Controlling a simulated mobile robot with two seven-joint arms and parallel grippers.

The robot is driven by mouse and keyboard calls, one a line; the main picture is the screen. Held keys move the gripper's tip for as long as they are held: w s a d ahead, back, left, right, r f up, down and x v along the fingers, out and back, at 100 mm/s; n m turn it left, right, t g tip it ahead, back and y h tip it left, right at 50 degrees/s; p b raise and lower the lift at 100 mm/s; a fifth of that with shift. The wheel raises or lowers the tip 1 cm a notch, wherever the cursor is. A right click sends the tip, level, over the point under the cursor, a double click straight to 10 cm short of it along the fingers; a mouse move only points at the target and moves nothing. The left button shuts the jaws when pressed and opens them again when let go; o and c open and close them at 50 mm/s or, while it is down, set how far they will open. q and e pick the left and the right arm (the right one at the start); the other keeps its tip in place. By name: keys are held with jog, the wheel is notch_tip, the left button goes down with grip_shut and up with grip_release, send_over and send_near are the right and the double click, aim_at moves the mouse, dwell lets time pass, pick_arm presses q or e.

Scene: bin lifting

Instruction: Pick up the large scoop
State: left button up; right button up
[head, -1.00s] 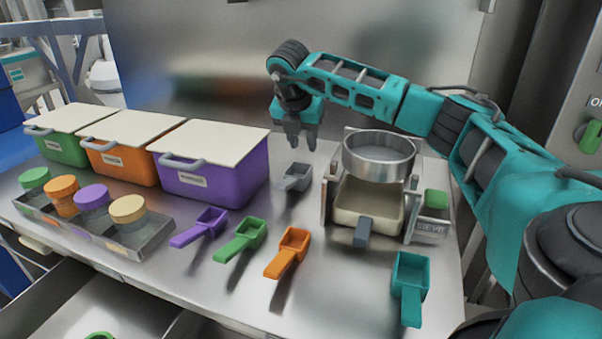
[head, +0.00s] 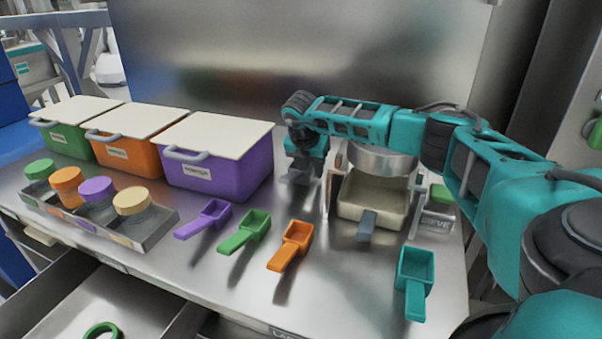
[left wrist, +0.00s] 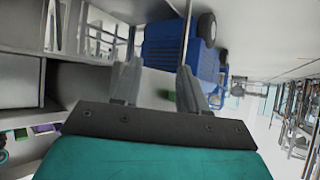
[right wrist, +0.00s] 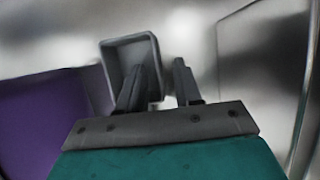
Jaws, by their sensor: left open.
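A grey scoop (head: 297,178) lies on the steel counter right of the purple bin, partly hidden by my right gripper (head: 308,172) in the head view. In the right wrist view the grey scoop's square cup (right wrist: 132,58) is close, overlapped by the left finger. My right gripper's fingers (right wrist: 158,72) are apart, with no clear grip on the scoop. A teal scoop (head: 415,270) lies at the counter's front right, and looks the largest; no gripper is near it. My left gripper (left wrist: 158,75) is open and empty, away from the counter and outside the head view.
Purple (head: 202,205), green (head: 256,222) and orange (head: 298,232) scoops lie along the front. Lidded bins, the nearest purple (head: 235,170), stand left. A sieve stand with a beige tray (head: 372,195) is close right of my right gripper. A jar tray (head: 150,230) is front left.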

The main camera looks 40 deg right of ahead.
jog(key=shift+f, duration=0.2)
grip_shut()
jog(key=shift+r, duration=0.15)
dwell(0.4)
